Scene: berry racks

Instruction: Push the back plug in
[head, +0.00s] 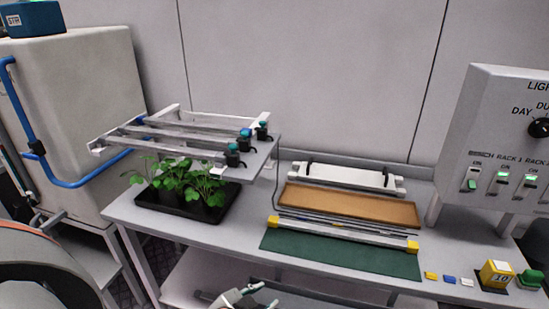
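A rack (180,138) with several pale bars stands over a tray of plants at the left of the table. Along its right end are small dark connectors with teal tops. The back plug (263,131) is at the rack's far right corner; another plug (246,134) is just in front of it, and the front plug (233,154) is nearest me. How deep each plug sits is too small to tell. My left gripper (264,295) is at the bottom edge, low in front of the table, well away from the plugs. Its fingertips are apart with nothing between them. My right gripper is not in view.
A black tray of green plants (188,204) sits under the rack. A white light bar (345,176), a brown board (345,207) and a green mat (340,258) lie to the right. A switch panel (505,135) stands at the far right. A beige cabinet (75,120) is at left.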

